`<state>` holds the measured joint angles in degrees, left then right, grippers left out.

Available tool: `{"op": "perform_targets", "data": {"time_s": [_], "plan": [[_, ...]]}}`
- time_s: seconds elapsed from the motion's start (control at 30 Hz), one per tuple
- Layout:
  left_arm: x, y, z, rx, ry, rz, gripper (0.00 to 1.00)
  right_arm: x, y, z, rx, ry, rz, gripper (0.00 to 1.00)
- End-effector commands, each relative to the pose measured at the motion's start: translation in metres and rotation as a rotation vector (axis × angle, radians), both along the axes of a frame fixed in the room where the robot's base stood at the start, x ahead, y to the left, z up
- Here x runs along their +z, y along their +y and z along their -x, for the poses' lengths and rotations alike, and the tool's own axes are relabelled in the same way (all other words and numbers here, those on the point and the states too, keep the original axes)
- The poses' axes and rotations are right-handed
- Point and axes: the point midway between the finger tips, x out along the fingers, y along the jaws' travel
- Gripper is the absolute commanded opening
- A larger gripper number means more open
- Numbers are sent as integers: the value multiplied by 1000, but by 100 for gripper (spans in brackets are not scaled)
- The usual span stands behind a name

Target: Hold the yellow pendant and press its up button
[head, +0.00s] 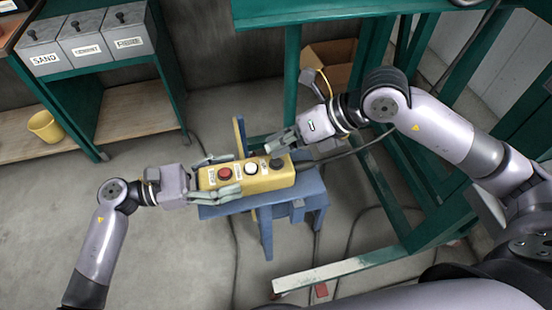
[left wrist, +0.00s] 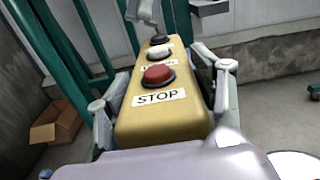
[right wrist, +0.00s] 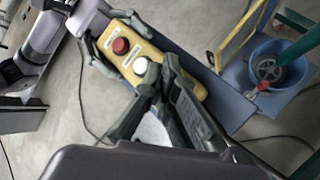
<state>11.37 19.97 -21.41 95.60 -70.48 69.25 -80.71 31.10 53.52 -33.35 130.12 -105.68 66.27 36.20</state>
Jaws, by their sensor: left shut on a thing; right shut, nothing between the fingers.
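The yellow pendant (head: 262,184) has a red, a white and a black button in a row. My left gripper (head: 224,176) is shut around its red-button end, one finger on each side. In the left wrist view the pendant (left wrist: 160,115) stretches away from me, with the red button (left wrist: 158,76) beside a STOP label. My right gripper (head: 274,145) is shut and empty at the black button (head: 276,164) on the far end. In the right wrist view its fingers (right wrist: 158,72) cover that button, so I cannot tell whether they touch it. The other labels are too small to read surely.
A blue stand (head: 312,190) is below the pendant. Green frame posts (head: 291,65) rise behind and to the right. A cardboard box (head: 330,60) is at the back. Labelled grey bins (head: 85,45) and a yellow bucket (head: 45,126) are at left. Cables lie on the floor.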

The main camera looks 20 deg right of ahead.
Motion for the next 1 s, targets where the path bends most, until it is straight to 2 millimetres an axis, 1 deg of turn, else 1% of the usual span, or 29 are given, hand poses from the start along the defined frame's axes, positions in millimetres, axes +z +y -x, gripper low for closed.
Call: {"op": "perform_targets", "data": {"time_s": [0.37, 0.7, 1.0], "plan": [[-1, 0, 1, -1, 1, -2, 17, 0, 0, 0, 0, 0, 0, 0], [-1, 0, 1, -1, 1, -2, 17, -9, 0, 0, 1, 1, 0, 0], [-1, 0, 1, -1, 1, -1, 17, -9, 0, 0, 0, 0, 0, 0]]}}
